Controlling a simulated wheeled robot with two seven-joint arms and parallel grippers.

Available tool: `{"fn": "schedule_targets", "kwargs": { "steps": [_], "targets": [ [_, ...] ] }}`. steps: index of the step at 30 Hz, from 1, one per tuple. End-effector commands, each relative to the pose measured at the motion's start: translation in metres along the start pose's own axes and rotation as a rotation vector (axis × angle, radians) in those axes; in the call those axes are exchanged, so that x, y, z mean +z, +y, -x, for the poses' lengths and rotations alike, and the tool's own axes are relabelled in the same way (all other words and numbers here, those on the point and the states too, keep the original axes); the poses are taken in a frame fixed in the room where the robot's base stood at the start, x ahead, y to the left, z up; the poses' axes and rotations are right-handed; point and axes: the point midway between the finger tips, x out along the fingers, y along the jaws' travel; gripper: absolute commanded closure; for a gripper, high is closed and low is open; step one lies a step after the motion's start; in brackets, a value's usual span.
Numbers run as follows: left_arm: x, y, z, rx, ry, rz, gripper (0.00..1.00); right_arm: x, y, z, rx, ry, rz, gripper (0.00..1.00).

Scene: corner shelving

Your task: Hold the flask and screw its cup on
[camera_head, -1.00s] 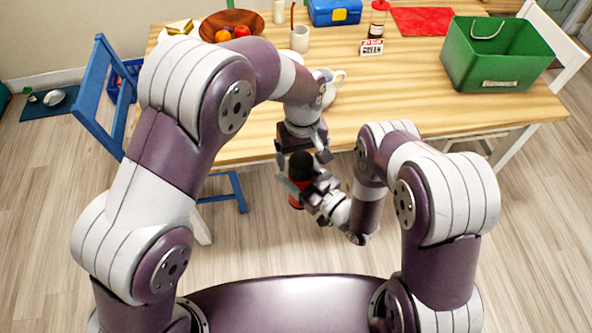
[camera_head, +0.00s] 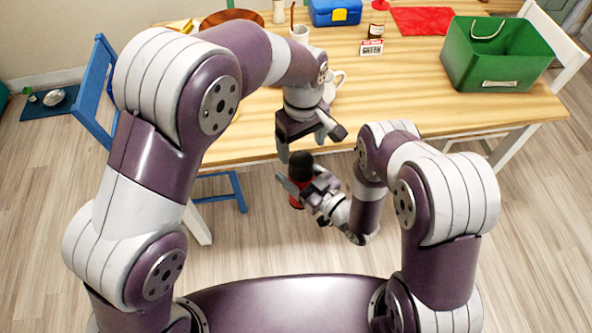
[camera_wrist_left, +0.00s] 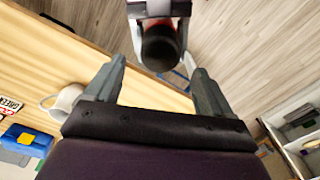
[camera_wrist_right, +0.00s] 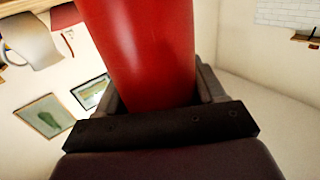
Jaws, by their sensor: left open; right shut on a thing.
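The red flask (camera_head: 296,201) is held roughly upright in front of the table edge, with the black cup (camera_head: 301,164) at its top. My right gripper (camera_head: 298,187) is shut around the flask's body. In the right wrist view the red body (camera_wrist_right: 145,50) fills the space between the fingers; the cup is out of that view. My left gripper (camera_head: 311,146) is open and empty, just above the cup. In the left wrist view the round dark cup end (camera_wrist_left: 160,47) lies beyond the open fingers, apart from them. How tightly the cup sits cannot be told.
The wooden table (camera_head: 420,95) is just beyond the grippers. On it are a white mug (camera_head: 329,90), a green crate (camera_head: 495,58), a blue box (camera_head: 334,11), a red-labelled bottle (camera_head: 377,20) and a red cloth (camera_head: 430,20). A blue chair (camera_head: 97,95) stands at the left.

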Motion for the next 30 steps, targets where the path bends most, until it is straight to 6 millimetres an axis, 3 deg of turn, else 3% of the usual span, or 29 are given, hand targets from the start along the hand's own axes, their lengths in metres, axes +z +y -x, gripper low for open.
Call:
{"fn": "schedule_targets", "kwargs": {
  "steps": [13,18,26,27,30],
  "targets": [
    [0.0,-0.001,-0.065,-0.003,-0.001,-0.002,0.17,-0.001,0.0,0.0,0.0,0.002,0.001,1.0],
    [0.0,0.0,-0.076,-0.001,0.0,-0.002,0.17,-0.001,0.0,0.0,0.0,0.002,0.001,1.0],
    [0.0,0.0,-0.078,-0.001,0.0,-0.002,0.17,-0.001,0.0,0.0,0.0,0.002,0.001,1.0],
    [0.0,0.0,-0.078,-0.001,0.0,-0.002,0.2,-0.001,0.0,0.0,0.0,0.002,0.001,1.0],
    [0.0,0.0,-0.078,-0.001,0.0,-0.002,0.53,-0.001,0.0,0.0,0.0,0.002,0.001,1.0]
  ]
}}
